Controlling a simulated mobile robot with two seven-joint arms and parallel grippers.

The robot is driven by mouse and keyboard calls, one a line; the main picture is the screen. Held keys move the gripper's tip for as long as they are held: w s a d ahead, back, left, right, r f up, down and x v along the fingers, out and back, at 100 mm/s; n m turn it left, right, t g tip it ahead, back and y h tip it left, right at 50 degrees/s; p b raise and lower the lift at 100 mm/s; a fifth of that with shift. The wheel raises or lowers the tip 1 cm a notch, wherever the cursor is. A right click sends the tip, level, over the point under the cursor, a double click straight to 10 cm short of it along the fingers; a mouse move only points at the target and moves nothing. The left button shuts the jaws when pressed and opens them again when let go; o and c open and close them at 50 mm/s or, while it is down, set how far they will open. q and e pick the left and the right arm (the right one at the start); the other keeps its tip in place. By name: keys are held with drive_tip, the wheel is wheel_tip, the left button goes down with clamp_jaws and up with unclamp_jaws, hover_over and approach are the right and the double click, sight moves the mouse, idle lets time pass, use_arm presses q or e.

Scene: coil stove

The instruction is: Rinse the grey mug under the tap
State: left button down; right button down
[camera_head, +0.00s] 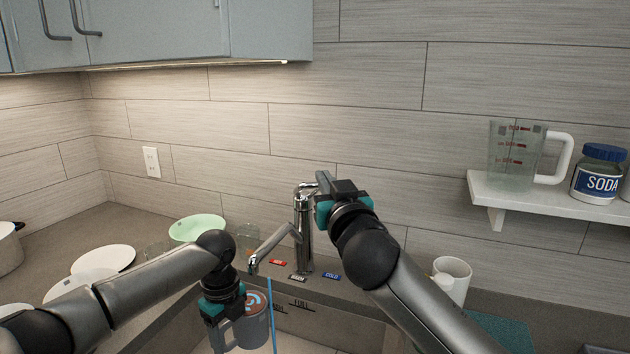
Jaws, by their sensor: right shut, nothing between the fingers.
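The grey mug (256,330) is over the sink, with its handle to the left and a reddish, patterned area at its top. My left gripper (222,305) is at the mug's handle and appears shut on it; its fingertips are partly hidden. The chrome tap (303,235) stands behind the sink, its spout (268,248) reaching to the lower left. A thin blue streak (272,312), perhaps water, runs down along the mug's right side. My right gripper (326,197) is shut and empty beside the lever at the tap's top; I cannot tell whether they touch.
The sink (330,325) has a mark reading FULL. Red, dark and blue COLD labels lie around the tap base. White plates (103,259), a green bowl (198,227) and glasses stand left. A white mug (452,277) is right. A shelf (545,200) holds a measuring jug and a soda jar.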

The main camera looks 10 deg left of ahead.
hover_over(313, 184)
drive_tip(key=shift+s+d+f, duration=0.2)
drive_tip(key=shift+s+f, duration=0.15)
drive_tip(key=shift+f, duration=0.45)
drive_tip(key=shift+s+d+f, duration=0.15)
drive_tip(key=shift+s+f, duration=0.15)
drive_tip(key=shift+f, duration=0.45)
drive_tip(key=shift+s+d+f, duration=0.25)
drive_tip(key=shift+s+f, duration=0.25)
drive_tip(key=shift+f, duration=0.3)
drive_tip(key=shift+r, duration=0.1)
drive_tip(key=s+d+r, duration=0.1)
drive_tip(key=s+d, duration=0.3)
drive_tip(key=s, duration=0.4)
drive_tip(key=shift+r, duration=0.4)
